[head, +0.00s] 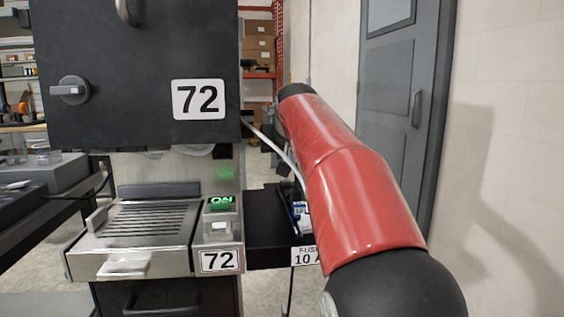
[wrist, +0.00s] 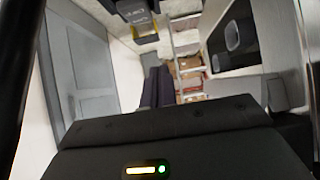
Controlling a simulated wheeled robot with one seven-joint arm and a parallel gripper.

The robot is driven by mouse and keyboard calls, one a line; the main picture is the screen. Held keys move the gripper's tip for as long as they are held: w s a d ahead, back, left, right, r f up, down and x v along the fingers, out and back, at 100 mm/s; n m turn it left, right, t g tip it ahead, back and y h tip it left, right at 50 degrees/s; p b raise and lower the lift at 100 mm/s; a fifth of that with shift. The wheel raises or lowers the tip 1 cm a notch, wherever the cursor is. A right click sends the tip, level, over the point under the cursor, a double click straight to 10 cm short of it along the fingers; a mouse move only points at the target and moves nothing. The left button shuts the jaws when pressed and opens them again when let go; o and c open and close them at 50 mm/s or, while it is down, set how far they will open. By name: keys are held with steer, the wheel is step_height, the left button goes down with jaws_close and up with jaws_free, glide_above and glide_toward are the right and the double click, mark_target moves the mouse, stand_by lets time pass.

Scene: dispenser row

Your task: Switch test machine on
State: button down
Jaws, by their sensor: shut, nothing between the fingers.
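The machine labelled 72 (head: 145,125) stands at the left of the head view, with a dark upper cabinet and a steel base. A green "ON" sign (head: 220,203) is lit on its small steel panel, with a green glow on the metal behind. A pale switch (head: 220,227) sits just below the sign; which way it is tipped is too small to tell. In the wrist view my gripper (wrist: 157,72) shows two dark fingers close together, shut and empty. In the head view my red arm is at the right, and the gripper does not show.
A knob (head: 71,90) is on the cabinet front. A slotted tray (head: 146,222) is left of the switch. A black fuse box (head: 268,229) labelled 10 A stands right of the panel, partly behind my arm. A grey door (head: 398,110) and wall are at the right.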

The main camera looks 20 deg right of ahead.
steer(key=shift+s+r, duration=0.1)
steer(key=shift+r, duration=0.4)
steer(key=s+a+r, duration=0.1)
steer(key=s+r, duration=0.4)
steer(key=r, duration=0.2)
steer(key=shift+s+a, duration=0.25)
steer(key=shift+a, duration=0.05)
